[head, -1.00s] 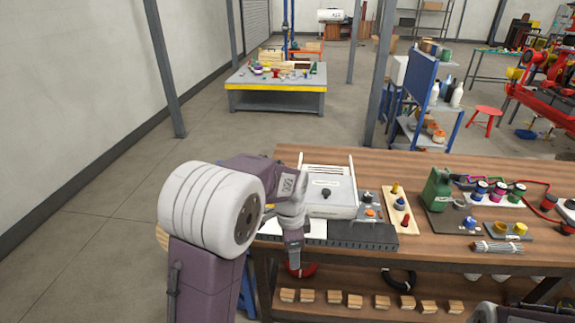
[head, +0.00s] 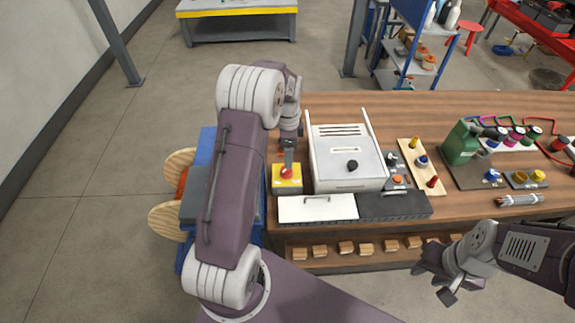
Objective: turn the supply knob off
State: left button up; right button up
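A black knob (head: 352,165) sits on the sloped face of a white box on the bench. A second dark knob (head: 391,159) is on a small grey panel to its right, above an orange button. I cannot read which is the supply knob. My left gripper (head: 288,166) points down at a yellow box with a red button, left of the white box; whether it touches is unclear, and its fingers are too small to judge. My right gripper (head: 431,286) is in front of the bench edge at lower right, fingers apart and empty, away from both knobs.
The yellow box (head: 287,185) with the red button stands at the bench's left end. A white and black strip (head: 318,208) lies along the front edge. A wooden board (head: 415,160) with coloured pegs and a green pump (head: 461,143) stand to the right.

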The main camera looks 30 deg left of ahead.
aim_at(287, 172)
pick_arm(q)
jog(key=f, duration=0.5)
jog(key=a+f, duration=0.1)
jog(key=f, duration=0.1)
jog(key=shift+w+f, duration=0.2)
jog(key=shift+s+d+f+p, duration=0.1)
jog(key=shift+d+f+p, duration=0.15)
jog(key=shift+f, duration=0.25)
jog(key=shift+a, duration=0.1)
pick_arm(e)
jog(key=shift+w+a+r, duration=0.15)
jog(key=shift+a+r, duration=0.2)
pick_arm(q)
jog(key=shift+f, duration=0.1)
jog(key=shift+c, duration=0.9)
grip_shut()
pick_arm(e)
jog(key=shift+w, duration=0.1)
